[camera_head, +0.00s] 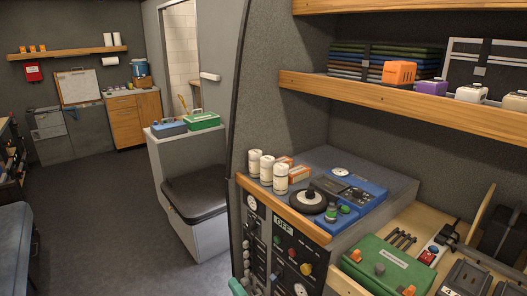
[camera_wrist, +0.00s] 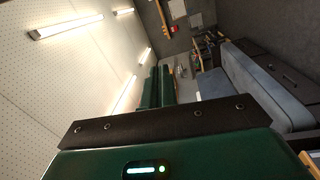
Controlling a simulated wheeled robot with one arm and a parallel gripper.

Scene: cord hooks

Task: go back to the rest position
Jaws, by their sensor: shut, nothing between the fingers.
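My gripper (camera_wrist: 158,70) shows in the wrist view, with its two green fingers side by side and shut. Nothing is held between them. They point into open space towards the far end of the room, apart from any surface. The ceiling with its lit strip lamps (camera_wrist: 66,27) is on the left of that view, and a blue-grey padded bench (camera_wrist: 245,80) is on the right. In the head view I cannot make out my gripper.
A wooden shelf (camera_head: 400,103) hangs above. The floor (camera_head: 110,220) at left is clear.

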